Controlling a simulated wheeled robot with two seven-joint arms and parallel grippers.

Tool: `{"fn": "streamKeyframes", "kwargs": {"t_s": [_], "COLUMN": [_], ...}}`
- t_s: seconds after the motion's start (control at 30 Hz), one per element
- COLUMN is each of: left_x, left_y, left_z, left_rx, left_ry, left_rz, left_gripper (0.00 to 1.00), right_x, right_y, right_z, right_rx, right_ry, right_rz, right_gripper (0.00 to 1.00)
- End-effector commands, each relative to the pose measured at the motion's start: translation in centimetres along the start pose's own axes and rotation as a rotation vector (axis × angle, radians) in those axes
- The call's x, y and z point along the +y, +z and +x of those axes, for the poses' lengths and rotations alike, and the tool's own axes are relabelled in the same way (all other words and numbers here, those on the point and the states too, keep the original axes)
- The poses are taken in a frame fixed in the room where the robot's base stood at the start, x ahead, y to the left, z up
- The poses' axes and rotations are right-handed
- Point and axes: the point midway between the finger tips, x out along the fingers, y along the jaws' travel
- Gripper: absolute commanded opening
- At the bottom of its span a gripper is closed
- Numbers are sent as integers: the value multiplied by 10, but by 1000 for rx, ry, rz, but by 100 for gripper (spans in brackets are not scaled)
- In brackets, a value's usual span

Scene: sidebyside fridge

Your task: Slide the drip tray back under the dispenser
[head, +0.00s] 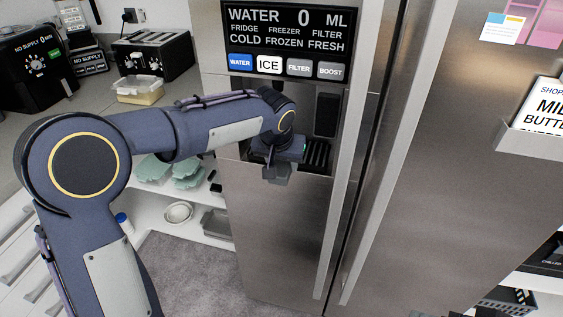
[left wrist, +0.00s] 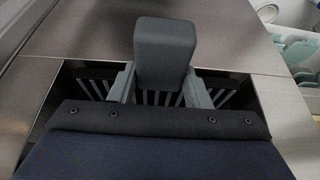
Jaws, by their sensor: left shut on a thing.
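The drip tray (head: 317,155) is a dark slatted piece at the foot of the dispenser recess (head: 326,115) in the fridge door. My left gripper (head: 279,168) is at the tray's front left, low at the recess opening. In the left wrist view the tray's slats (left wrist: 232,92) show on both sides of my left gripper (left wrist: 160,88). Its fingers are shut on a grey block (left wrist: 165,48), which looks like the tray's pull. My gripper and forearm hide part of the tray, and how far it sticks out is unclear. My right gripper is not in view.
The dispenser display (head: 288,38) is above the recess. Long vertical door handles (head: 355,150) stand out just right of it. A counter with a toaster (head: 152,55) and a butter tub (head: 139,91) is at left. Open shelves with dishes (head: 178,213) are below the counter.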

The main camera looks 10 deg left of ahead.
Motion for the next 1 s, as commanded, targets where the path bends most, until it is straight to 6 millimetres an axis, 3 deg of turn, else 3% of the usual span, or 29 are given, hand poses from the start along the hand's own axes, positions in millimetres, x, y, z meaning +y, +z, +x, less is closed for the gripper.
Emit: {"fn": "streamKeyframes", "kwargs": {"t_s": [0.3, 0.33, 0.53, 0.83, 1.0], "left_x": [0, 0, 0, 0, 0], "left_y": [-8, -8, -8, -7, -8], "left_z": [2, 2, 3, 0, -22], "left_rx": [2, 2, 2, 1, 4], "left_ry": [1, 1, 0, 0, 2], "left_rz": [-1, 0, 0, 0, 0], "left_gripper": [15, 45, 69, 69, 69], "right_x": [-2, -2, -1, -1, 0], "right_y": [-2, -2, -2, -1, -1], "right_z": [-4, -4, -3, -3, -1], "right_rx": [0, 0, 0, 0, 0], "right_ry": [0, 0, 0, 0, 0], "right_rz": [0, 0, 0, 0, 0], "right_gripper": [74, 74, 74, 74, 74]}}
